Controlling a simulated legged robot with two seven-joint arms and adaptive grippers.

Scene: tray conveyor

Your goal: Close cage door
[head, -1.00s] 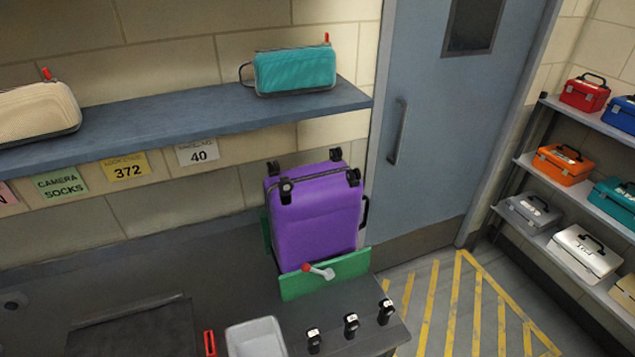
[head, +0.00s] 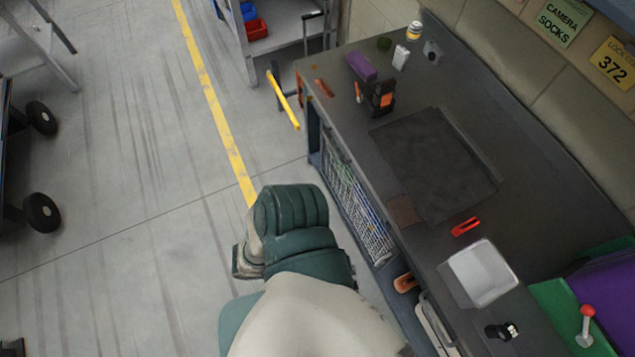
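The wire-mesh cage door (head: 357,208) shows in the head view, low on the front of the dark workbench. I cannot tell whether it is fully shut or a little ajar. Neither of my grippers can be made out.
The workbench top (head: 545,215) holds a dark mat (head: 435,165), a grey tray (head: 483,272), a red clip (head: 465,227) and a purple block (head: 361,66). A yellow bar (head: 284,100) sticks out near the bench's far end. Grey floor (head: 120,200) is open at left.

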